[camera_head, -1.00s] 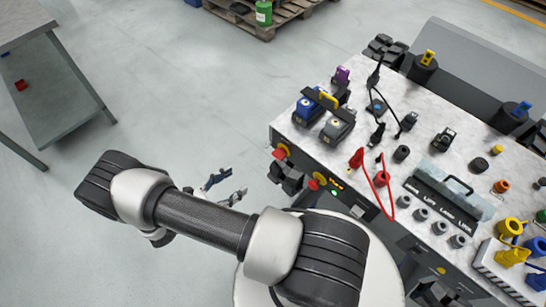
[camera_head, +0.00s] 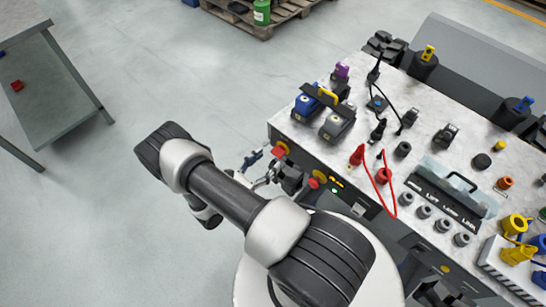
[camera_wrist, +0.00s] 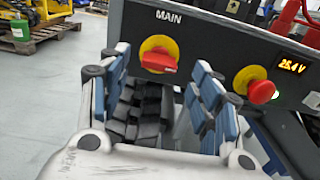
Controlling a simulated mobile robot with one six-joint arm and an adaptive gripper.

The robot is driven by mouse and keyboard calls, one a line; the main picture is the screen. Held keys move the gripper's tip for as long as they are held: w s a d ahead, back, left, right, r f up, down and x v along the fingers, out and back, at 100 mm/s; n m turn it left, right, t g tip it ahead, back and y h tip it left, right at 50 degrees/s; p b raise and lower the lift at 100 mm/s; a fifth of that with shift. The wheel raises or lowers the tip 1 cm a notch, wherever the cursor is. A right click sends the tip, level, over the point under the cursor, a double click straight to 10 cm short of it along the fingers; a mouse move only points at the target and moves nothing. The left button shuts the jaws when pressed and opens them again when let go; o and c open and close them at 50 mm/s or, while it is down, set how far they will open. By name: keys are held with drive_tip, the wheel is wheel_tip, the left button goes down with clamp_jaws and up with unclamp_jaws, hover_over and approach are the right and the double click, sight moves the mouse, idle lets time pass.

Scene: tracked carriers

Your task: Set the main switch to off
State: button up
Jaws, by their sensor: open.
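The main switch (camera_wrist: 159,61) has a red handle on a yellow disc, on the dark panel under the word MAIN. Its handle lies roughly level, tilted slightly down to the right. In the head view the switch (camera_head: 280,151) is on the front face of the bench, at its left end. My gripper (camera_wrist: 160,78) is open and empty. Its two blue-and-grey fingers stand to the left and right below the handle, apart from it as far as I can tell. In the head view my gripper (camera_head: 262,168) is partly hidden by my arm, just left of the panel.
A second red knob (camera_wrist: 262,92) on a yellow plate sits right of the main switch, close to my right finger, beside a lit 25.4 V display (camera_wrist: 292,66). Black ribbed parts (camera_wrist: 138,112) stick out below the switch. The floor to the left is open.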

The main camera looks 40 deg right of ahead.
sight(275, 155)
drive_tip(key=shift+w+d, duration=0.15)
drive_tip(key=shift+d, duration=1.85)
drive_tip(key=shift+c, duration=0.3)
drive_tip(key=c, duration=1)
